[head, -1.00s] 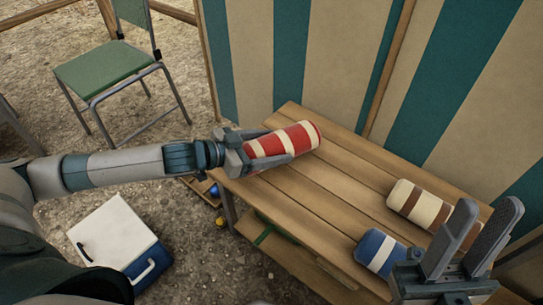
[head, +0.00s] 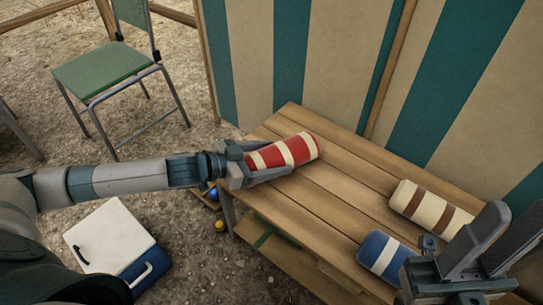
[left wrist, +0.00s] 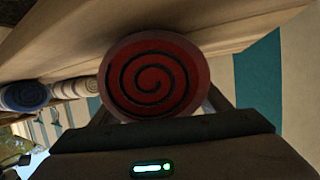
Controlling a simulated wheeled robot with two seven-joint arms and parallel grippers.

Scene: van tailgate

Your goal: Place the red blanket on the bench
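The red blanket (head: 282,151) is a roll with cream stripes. It lies over the left end of the wooden bench (head: 330,185), at or very close to the boards; I cannot tell whether it touches. My left gripper (head: 268,160) is shut on it, with fingers along its sides. In the left wrist view the spiral end of the red blanket (left wrist: 155,77) faces me between the fingers. My right gripper (head: 490,240) is open and empty, in front of the bench's right part.
A cream and brown roll (head: 430,207) and a blue and white roll (head: 386,256) lie on the bench's right part. A striped wall (head: 300,60) stands behind. A white and blue cooler (head: 112,240) and a green chair (head: 105,70) stand at left. The bench's middle is clear.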

